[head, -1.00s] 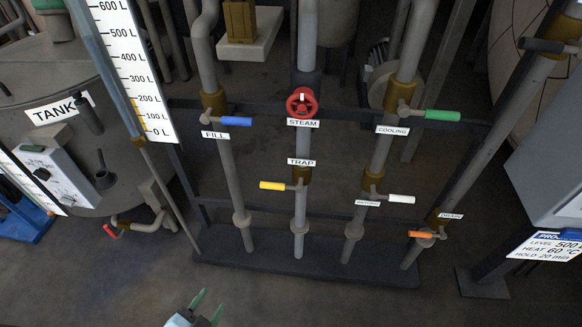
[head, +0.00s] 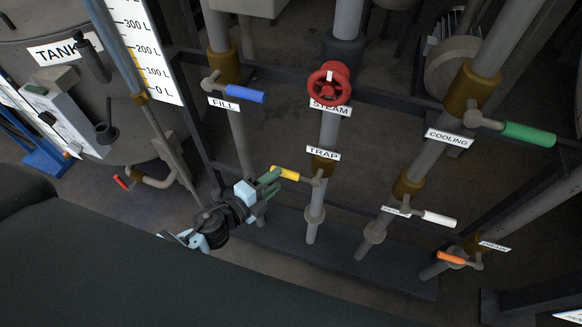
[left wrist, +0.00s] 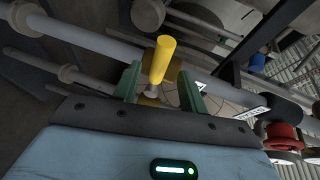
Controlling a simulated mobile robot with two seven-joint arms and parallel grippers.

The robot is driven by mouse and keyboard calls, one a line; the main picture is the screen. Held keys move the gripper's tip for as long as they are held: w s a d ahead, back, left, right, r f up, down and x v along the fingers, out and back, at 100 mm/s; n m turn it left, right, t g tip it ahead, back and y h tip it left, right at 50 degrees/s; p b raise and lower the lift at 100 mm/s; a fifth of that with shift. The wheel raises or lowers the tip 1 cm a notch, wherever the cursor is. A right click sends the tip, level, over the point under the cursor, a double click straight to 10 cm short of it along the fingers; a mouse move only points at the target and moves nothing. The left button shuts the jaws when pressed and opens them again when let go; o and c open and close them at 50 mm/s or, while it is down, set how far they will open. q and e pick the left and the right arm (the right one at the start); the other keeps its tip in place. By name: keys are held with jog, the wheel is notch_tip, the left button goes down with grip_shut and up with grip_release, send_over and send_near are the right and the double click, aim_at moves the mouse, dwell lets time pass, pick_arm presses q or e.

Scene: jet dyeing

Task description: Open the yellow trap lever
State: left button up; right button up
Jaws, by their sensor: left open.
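The yellow trap lever (head: 285,173) points left from its valve on the middle pipe, below the TRAP label (head: 323,153). In the left wrist view the yellow lever (left wrist: 159,58) stands between the two green fingers. My left gripper (head: 268,183) is at the lever's free left end, with its fingers open and one on each side of the handle. In the left wrist view the gripper (left wrist: 162,85) shows gaps between the fingers and the lever. My right gripper is not in view.
The red steam wheel (head: 329,84) is above the trap valve. The blue fill lever (head: 237,92) is up and left, the white lever (head: 438,218) to the right. The green cooling lever (head: 528,134) and orange drain lever (head: 451,257) are farther right.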

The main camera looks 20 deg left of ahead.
aim_at(293, 176)
pick_arm(q)
jog(key=x, duration=0.6)
jog(key=shift+w+b, duration=0.3)
jog(key=shift+d+f, duration=0.1)
grip_shut()
